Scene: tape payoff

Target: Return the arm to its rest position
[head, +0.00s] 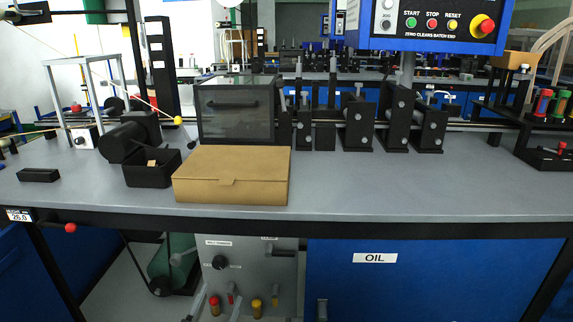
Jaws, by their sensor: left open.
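My left gripper (219,304) shows only at the bottom edge, left of centre. Two pale grey fingertips stand apart there, in front of the grey cabinet under the bench. The gripper is open, I see nothing held between the fingertips, and the rest of the arm is out of frame. My right gripper is not in view.
The grey bench (400,190) has a clear front strip. A closed cardboard box (231,175), an open black box (152,168) and a clear-fronted case (236,108) stand left of centre. Black roller stands are behind. A blue OIL cabinet (430,285) and knobbed grey cabinet (245,262) sit below.

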